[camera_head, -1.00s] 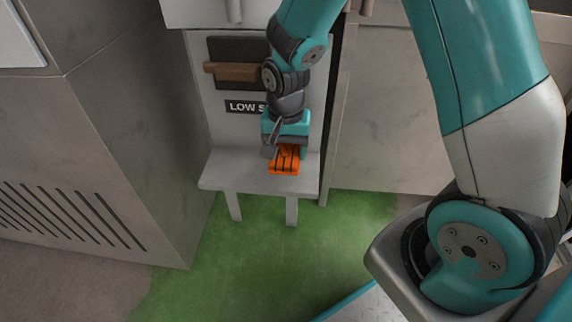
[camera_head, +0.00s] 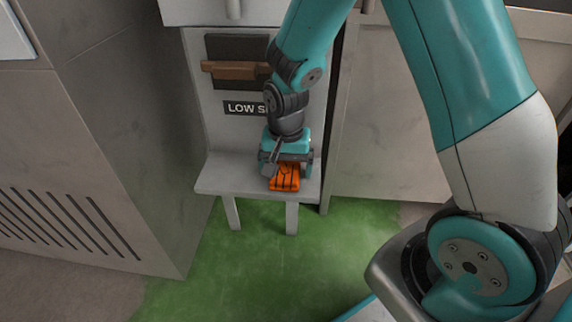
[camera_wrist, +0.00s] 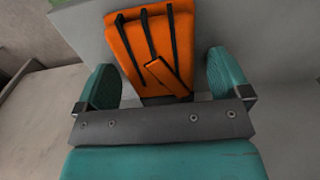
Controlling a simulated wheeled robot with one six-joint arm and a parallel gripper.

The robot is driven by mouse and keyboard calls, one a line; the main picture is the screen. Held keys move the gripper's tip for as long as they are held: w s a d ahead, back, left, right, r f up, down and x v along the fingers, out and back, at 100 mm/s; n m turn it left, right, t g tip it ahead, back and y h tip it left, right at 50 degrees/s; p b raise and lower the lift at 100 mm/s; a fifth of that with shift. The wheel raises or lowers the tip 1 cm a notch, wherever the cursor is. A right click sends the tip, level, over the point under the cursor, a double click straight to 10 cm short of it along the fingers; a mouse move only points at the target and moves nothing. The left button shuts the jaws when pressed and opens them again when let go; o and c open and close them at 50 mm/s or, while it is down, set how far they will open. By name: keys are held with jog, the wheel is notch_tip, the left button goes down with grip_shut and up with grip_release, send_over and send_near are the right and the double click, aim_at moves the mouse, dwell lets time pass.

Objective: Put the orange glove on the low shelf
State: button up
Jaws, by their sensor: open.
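The orange glove (camera_head: 285,177) with dark stripes lies on the low shelf (camera_head: 222,181), near the right part of its front edge. My gripper (camera_head: 287,166) is over the glove, pointing down, with its jaws open. In the wrist view the glove (camera_wrist: 152,45) sits between the two teal fingers (camera_wrist: 161,72), with a gap on each side. The gripper body hides the glove's near end there. The sign reading "LOW S…" (camera_head: 243,108) is partly covered by my arm.
A dark recess with a brown wooden bar (camera_head: 228,70) is above the sign. A grey cabinet with slots (camera_head: 95,150) stands close on the left, and a grey panel (camera_head: 385,120) is on the right. The left part of the shelf is bare. Green floor (camera_head: 255,255) lies in front.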

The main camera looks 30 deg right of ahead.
aim_at(286, 167)
notch_tip(286, 167, up, 12)
jog(key=p, duration=0.7)
jog(key=s+a+r+n+y, duration=0.2)
jog(key=s+a+r+n, duration=0.3)
jog(key=s+r+n, duration=0.2)
jog(key=s+a+r+n+y, duration=0.2)
jog(key=s+a+r+n, duration=0.3)
jog(key=s, duration=0.7)
notch_tip(286, 167, up, 3)
jog(key=shift+a+f+n, duration=0.1)
jog(key=shift+a+n, duration=0.1)
jog(key=shift+n, duration=1)
